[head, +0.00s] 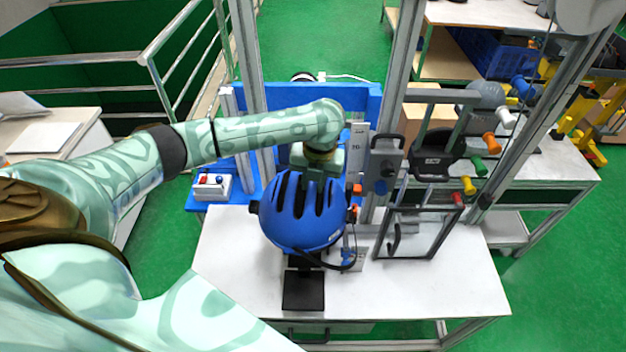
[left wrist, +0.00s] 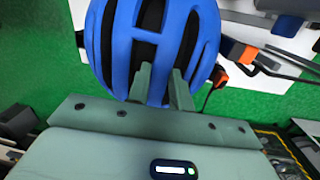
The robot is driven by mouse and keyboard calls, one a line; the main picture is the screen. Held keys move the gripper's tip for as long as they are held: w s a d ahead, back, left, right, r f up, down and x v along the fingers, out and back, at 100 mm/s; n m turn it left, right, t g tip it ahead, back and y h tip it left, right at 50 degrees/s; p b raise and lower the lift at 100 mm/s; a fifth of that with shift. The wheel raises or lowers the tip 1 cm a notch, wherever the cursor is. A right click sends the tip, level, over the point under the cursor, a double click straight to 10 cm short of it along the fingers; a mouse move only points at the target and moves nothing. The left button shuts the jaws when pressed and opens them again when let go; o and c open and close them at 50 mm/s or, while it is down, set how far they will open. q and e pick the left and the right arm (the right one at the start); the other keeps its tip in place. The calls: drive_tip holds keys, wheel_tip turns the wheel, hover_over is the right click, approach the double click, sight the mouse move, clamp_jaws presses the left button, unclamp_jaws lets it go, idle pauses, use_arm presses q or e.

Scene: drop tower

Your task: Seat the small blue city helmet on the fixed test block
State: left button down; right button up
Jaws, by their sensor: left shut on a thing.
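The blue helmet (head: 300,232) with dark vents and hanging black straps is over the middle of the white table in the head view. It also fills the top of the left wrist view (left wrist: 190,32). My left gripper (head: 318,180) reaches it from above. Its fingers (left wrist: 160,84) are shut on the helmet's shell between the vents. A black base plate (head: 303,291) with a short dark post shows below the helmet. The test block itself is hidden, so I cannot tell whether the helmet touches it. My right gripper is not in view.
Metal uprights (head: 390,105) stand behind and right of the helmet. A clear framed panel (head: 418,232) stands right of it. A red-and-blue button box (head: 211,186) is at the left on a blue surface. The white table (head: 235,255) is bare at front left.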

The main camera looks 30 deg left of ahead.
use_arm(q)
drive_tip(key=shift+f, duration=0.25)
drive_tip(key=c, duration=1.2)
unclamp_jaws()
drive_tip(key=c, duration=0.3)
drive_tip(key=shift+r+p, duration=1.1)
drive_tip(key=shift+p, duration=0.45)
wheel_tip(320, 180, up, 5)
drive_tip(key=p, duration=0.6)
